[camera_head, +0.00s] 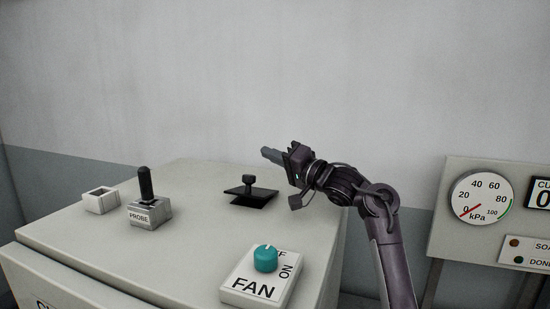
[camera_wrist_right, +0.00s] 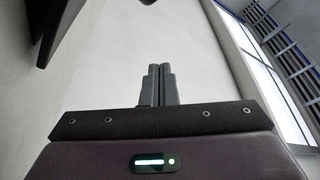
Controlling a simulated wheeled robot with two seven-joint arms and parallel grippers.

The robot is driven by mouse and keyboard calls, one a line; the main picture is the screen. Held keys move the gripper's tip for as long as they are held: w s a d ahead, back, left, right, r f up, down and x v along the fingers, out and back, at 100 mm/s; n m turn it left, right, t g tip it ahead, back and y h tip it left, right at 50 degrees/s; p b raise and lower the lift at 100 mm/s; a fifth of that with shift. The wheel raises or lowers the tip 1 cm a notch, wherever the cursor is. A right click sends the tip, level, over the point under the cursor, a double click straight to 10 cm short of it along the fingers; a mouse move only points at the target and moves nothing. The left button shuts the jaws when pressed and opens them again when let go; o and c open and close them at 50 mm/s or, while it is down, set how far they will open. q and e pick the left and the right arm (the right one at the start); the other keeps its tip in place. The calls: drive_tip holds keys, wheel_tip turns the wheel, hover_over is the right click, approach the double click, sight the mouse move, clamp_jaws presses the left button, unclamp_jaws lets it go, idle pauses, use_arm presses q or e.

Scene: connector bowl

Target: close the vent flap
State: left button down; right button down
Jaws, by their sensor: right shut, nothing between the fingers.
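The vent flap (camera_head: 262,193) is a dark plate with a black knob on the top of the grey cabinet. A dark area shows at its front edge; I cannot tell for sure how far the flap stands open. My right gripper (camera_head: 267,155) is shut and empty, above and behind the flap, with its fingers pointing left. It does not touch the knob. In the right wrist view the two closed fingers (camera_wrist_right: 160,84) show against the pale wall. My left gripper is out of view.
On the cabinet (camera_head: 190,185) stand a grey PROBE block (camera_head: 150,214) with a black handle, a small white open box (camera_head: 101,201), and a FAN switch with a teal knob (camera_head: 265,259). A gauge panel (camera_head: 480,240) is at the right. A pale wall (camera_head: 270,70) is behind.

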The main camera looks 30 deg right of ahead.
sight(266, 192)
drive_tip(key=shift+s+a+f+n+y, duration=0.1)
drive_tip(key=shift+s+a+n+y, duration=0.2)
drive_tip(key=shift+n, duration=0.2)
drive_tip(key=shift+s+a, duration=0.15)
drive_tip(key=shift+a, duration=0.1)
drive_tip(key=shift+s+a+f, duration=0.2)
drive_tip(key=shift+s+a, duration=0.5)
drive_tip(key=shift+a, duration=0.05)
drive_tip(key=shift+s+a+f+p, duration=0.15)
drive_tip(key=shift+a+f+p, duration=0.05)
drive_tip(key=shift+p, duration=0.15)
